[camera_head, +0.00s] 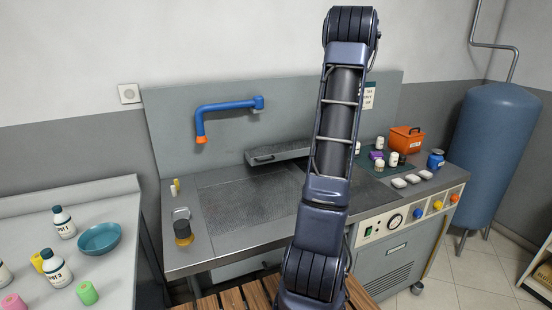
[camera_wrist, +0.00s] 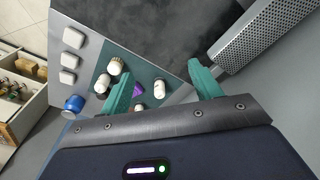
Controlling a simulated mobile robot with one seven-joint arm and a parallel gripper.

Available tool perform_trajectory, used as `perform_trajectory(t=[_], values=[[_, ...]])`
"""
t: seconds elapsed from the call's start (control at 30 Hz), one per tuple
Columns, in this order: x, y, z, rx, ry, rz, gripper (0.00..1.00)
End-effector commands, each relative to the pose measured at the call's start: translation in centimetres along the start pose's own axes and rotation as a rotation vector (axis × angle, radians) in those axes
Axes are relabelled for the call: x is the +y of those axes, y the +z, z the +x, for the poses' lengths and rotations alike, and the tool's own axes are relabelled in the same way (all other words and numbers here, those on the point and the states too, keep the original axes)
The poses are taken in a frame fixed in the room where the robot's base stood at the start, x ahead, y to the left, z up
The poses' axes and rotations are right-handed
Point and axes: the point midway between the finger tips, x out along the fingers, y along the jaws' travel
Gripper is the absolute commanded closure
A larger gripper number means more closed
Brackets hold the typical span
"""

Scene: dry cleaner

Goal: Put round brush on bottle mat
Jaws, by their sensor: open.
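A round, dark-topped brush with a yellow band (camera_head: 183,232), which looks like the round brush, stands at the left front of the steel worktop. The dark green bottle mat (camera_head: 366,167) lies on the worktop's right part, with several white bottles and a purple item on it. The mat also shows in the wrist view (camera_wrist: 146,75). My gripper (camera_wrist: 162,78) is open and empty, its teal fingers spread above the mat's area. In the head view my arm hides the gripper. The brush is not in the wrist view.
White soap-like blocks (camera_head: 412,179), a blue jar (camera_head: 436,159) and an orange box (camera_head: 405,140) stand around the mat. A blue tap (camera_head: 228,105) sticks out over the worktop. The left counter holds a teal bowl (camera_head: 100,238) and bottles. The worktop's middle is clear.

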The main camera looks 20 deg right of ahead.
Motion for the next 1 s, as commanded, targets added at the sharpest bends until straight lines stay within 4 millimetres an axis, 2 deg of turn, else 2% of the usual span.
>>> perform_trajectory(t=[0.03,0.2,0.37,0.5,0.7,1.0], values=[[-1.9,1.6,-1.5,0.013,-0.002,-0.029,0.37],[-6.9,7.0,-5.1,0.047,-0.010,-0.111,0.37],[-10.8,12.5,-7.8,0.080,-0.021,-0.189,0.37],[-13.4,17.7,-9.8,0.107,-0.033,-0.255,0.37],[-16.0,25.3,-11.6,0.147,-0.053,-0.349,0.37],[-17.6,36.6,-12.5,0.205,-0.093,-0.488,0.37]])
